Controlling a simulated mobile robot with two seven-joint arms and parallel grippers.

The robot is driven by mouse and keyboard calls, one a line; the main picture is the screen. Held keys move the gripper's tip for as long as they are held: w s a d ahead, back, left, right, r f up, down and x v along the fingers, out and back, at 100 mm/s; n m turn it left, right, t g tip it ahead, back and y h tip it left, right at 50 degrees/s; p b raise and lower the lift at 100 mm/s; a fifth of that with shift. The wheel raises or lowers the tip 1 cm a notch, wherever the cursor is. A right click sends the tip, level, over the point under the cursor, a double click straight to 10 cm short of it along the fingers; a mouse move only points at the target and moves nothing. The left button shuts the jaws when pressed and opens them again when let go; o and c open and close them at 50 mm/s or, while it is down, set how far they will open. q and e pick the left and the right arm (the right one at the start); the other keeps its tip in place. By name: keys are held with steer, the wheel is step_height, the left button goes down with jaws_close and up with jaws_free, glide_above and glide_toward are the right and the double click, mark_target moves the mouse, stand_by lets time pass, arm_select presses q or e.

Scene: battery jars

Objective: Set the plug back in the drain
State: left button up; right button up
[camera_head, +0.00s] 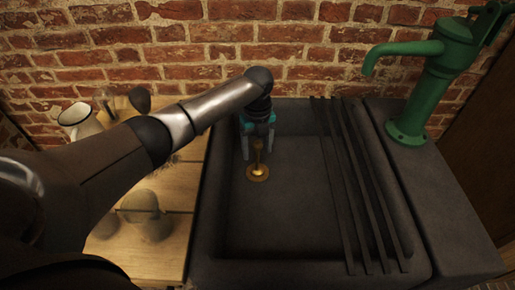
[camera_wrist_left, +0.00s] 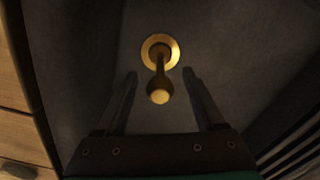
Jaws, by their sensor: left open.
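The brass plug (camera_head: 257,158) has a slim stem with a round knob on top and stands upright at the brass drain ring (camera_head: 258,177) in the sink floor. In the left wrist view the plug's knob (camera_wrist_left: 159,97) faces the camera and its stem runs to the centre of the drain ring (camera_wrist_left: 147,47). My left gripper (camera_head: 258,148) is open, with its fingers pointing down on either side of the plug. The left wrist view shows gaps between the plug and both fingers of the left gripper (camera_wrist_left: 160,74). My right gripper is not in view.
The dark stone sink (camera_head: 300,235) has raised walls. Dark bars (camera_head: 357,200) lie across its right side. A green hand pump (camera_head: 412,120) stands at the right. Glass jars (camera_head: 142,205) and a white jug (camera_head: 78,120) stand on the wooden board (camera_head: 150,262) at the left.

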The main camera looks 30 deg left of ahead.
arm_select(q)
step_height(320, 180, up, 15)
steer(key=p, duration=0.3)
steer(key=shift+f, duration=0.2)
